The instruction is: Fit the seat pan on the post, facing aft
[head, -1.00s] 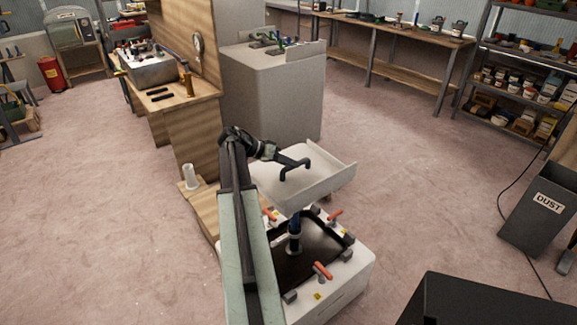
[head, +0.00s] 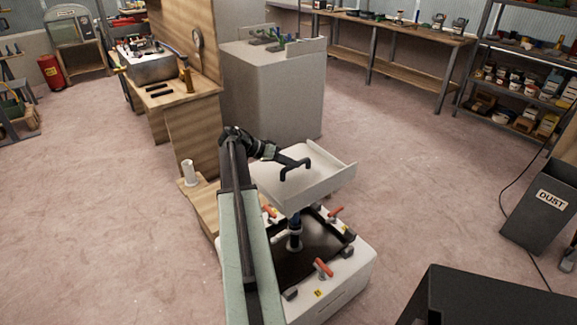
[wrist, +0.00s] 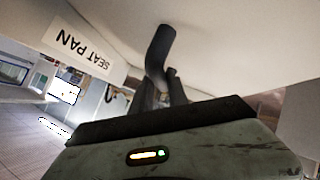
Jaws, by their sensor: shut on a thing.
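The seat pan (head: 325,182) is a pale tray-like piece with a raised edge along its right side and a dark handle on top. My gripper (head: 284,163) is shut on that handle and holds the pan over the post. The post (head: 295,234) is a short dark column standing on the black plate of a white base; its top is hidden behind the pan, so I cannot tell whether they touch. In the wrist view the pan (wrist: 235,45) fills the upper part, with a "SEAT PAN" label, and the dark handle (wrist: 160,50) runs into my gripper.
Red-handled clamps (head: 323,268) and dark blocks surround the post on the white base (head: 335,290). A wooden step with a white cylinder (head: 189,172) is at left. A grey cabinet (head: 275,95) stands behind. A dust bin (head: 545,205) is at right. Open floor lies between.

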